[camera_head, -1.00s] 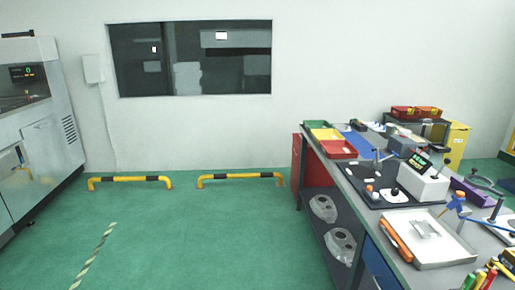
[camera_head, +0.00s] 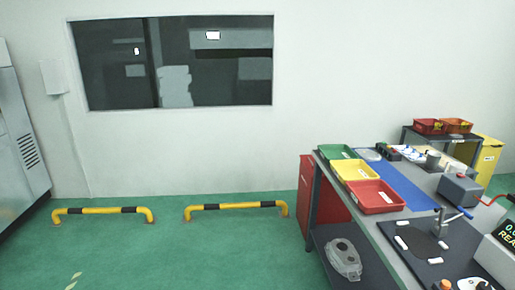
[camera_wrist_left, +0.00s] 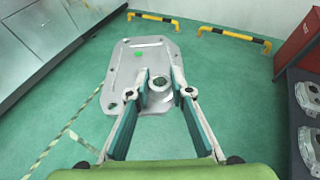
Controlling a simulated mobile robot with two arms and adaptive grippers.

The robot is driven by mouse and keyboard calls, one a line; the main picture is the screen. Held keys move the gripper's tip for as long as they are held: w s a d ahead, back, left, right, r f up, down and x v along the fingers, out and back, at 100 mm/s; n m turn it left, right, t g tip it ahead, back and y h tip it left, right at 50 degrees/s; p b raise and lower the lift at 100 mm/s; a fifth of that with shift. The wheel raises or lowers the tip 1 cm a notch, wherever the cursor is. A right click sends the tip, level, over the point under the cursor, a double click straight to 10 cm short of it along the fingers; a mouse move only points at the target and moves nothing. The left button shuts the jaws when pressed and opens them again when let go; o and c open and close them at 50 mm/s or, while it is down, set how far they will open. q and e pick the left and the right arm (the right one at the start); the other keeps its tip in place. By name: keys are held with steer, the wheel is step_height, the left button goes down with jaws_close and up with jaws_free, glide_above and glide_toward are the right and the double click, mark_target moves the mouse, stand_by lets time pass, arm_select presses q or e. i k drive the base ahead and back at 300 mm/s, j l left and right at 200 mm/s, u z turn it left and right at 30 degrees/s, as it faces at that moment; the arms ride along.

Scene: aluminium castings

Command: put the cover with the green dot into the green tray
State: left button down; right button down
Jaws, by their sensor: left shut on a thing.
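The aluminium cover (camera_wrist_left: 126,72) with the green dot (camera_wrist_left: 139,54) shows in the left wrist view. My left gripper (camera_wrist_left: 160,88) is shut on its raised round boss and holds it above the green floor. The green tray (camera_head: 337,151) stands at the far left end of the workbench in the head view, behind the yellow tray (camera_head: 356,170) and the red tray (camera_head: 375,197). Neither gripper shows in the head view.
The workbench (camera_head: 392,229) is on the right, with a blue mat (camera_head: 408,190) beside the trays. Castings (camera_head: 343,258) lie on its lower shelf. Yellow-black floor barriers (camera_head: 235,206) stand near the wall. The floor left of the bench is open.

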mark_target(336, 156)
steer(key=i+j+z, duration=0.1)
steer(key=i, duration=1.7)
steer(key=i+l+z, duration=0.1)
steer(key=i+z, duration=0.65)
steer(key=z, duration=0.2)
steer(key=i+j+z, duration=0.25)
steer(key=z, duration=0.2)
steer(key=i+l, duration=0.1)
steer(key=i, duration=0.25)
steer(key=i+l, duration=0.1)
steer(key=i, duration=0.2)
